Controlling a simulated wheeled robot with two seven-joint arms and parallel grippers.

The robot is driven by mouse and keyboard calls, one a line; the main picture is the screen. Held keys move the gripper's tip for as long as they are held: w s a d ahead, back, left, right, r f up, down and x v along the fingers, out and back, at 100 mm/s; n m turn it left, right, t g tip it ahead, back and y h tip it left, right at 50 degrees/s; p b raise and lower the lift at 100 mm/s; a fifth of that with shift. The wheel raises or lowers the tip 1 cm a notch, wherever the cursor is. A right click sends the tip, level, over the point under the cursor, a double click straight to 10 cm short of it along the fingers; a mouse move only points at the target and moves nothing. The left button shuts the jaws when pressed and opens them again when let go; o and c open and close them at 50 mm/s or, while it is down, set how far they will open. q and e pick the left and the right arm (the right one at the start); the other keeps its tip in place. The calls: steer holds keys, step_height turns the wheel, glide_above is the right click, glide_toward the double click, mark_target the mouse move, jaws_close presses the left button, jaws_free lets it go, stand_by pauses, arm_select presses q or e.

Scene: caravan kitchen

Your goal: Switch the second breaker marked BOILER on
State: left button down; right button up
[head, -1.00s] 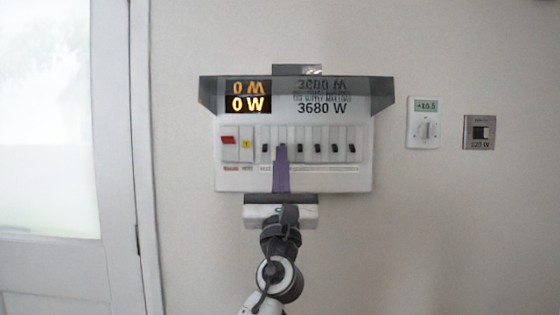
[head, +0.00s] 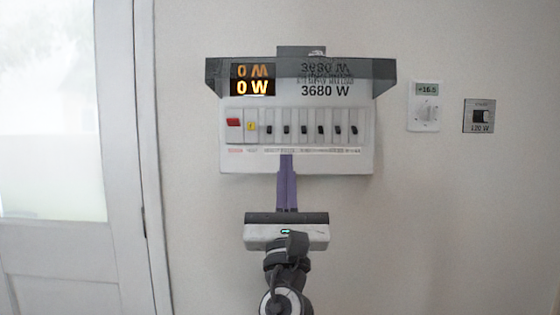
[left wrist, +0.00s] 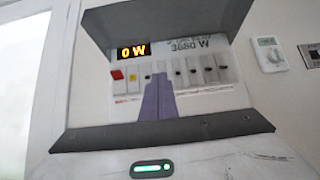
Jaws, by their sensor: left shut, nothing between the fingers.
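The white breaker panel (head: 232,162) hangs on the wall, with a row of several dark-levered breakers. The second breaker (head: 286,129) from the left of that row shows its lever at about the same height as its neighbours. The label print is too small to read, so I cannot tell which is marked BOILER. My left gripper (head: 286,158) is shut and empty, its purple fingers pointing up at the panel's lower edge, below the second breaker. In the left wrist view the fingers (left wrist: 157,82) overlap part of the breaker row and hide some levers.
A dark hood (head: 385,69) juts out above the panel. The panel's display (head: 252,88) reads 0 W. A red switch (head: 233,122) and a yellow button (head: 251,126) sit left of the breakers. A thermostat (head: 424,106) and a 120 W switch (head: 479,116) are to the right.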

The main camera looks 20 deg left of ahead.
arm_select(q)
steer(key=shift+s+d+f, duration=0.1)
steer(key=shift+s+f, duration=0.1)
steer(key=shift+s, duration=0.15)
